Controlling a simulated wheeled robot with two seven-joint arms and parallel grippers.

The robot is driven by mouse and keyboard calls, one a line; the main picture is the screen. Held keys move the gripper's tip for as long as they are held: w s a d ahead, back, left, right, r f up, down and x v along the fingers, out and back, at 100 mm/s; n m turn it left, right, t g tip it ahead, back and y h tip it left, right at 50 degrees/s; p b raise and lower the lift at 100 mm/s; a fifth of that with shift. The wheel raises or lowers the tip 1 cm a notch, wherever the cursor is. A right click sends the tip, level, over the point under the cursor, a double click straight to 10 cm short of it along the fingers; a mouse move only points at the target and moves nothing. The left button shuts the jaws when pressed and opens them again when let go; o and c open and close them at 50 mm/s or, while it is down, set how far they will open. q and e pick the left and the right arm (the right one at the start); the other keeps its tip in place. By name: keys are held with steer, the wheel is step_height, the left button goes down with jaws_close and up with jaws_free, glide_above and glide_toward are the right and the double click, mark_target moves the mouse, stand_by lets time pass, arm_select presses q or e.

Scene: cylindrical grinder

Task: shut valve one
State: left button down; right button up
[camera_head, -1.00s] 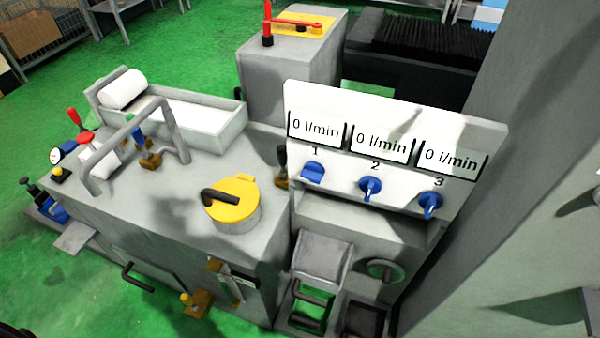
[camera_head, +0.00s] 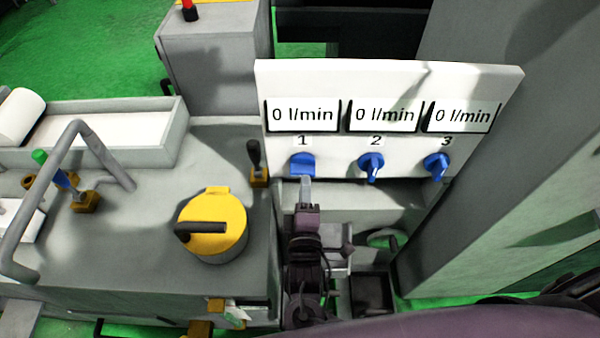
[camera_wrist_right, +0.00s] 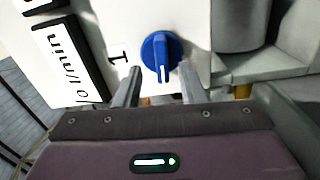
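Valve one (camera_head: 302,162) is the blue knob under the label 1 on the white panel (camera_head: 400,85). The display above it reads 0 l/min. My right gripper (camera_head: 305,182) is just below and in front of this knob. In the right wrist view the blue knob (camera_wrist_right: 160,57) lies ahead, between and just beyond the two grey fingertips (camera_wrist_right: 158,82). The fingers are apart with nothing between them, and the knob's handle points toward them. Whether they touch the knob is hard to tell. My left gripper is not in view.
Valve two (camera_head: 371,166) and valve three (camera_head: 436,165) are blue knobs to the right, each below a 0 l/min display. A black lever (camera_head: 254,155) stands left of the panel. A yellow round lid (camera_head: 213,222) with a black handle sits on the grey machine.

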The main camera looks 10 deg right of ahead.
mark_target(303, 168)
steer(key=w, duration=0.4)
steer(key=shift+w+d+f, duration=0.1)
steer(key=shift+w+d, duration=0.1)
steer(key=shift+d, duration=0.05)
steer(key=c, duration=0.6)
jaws_close()
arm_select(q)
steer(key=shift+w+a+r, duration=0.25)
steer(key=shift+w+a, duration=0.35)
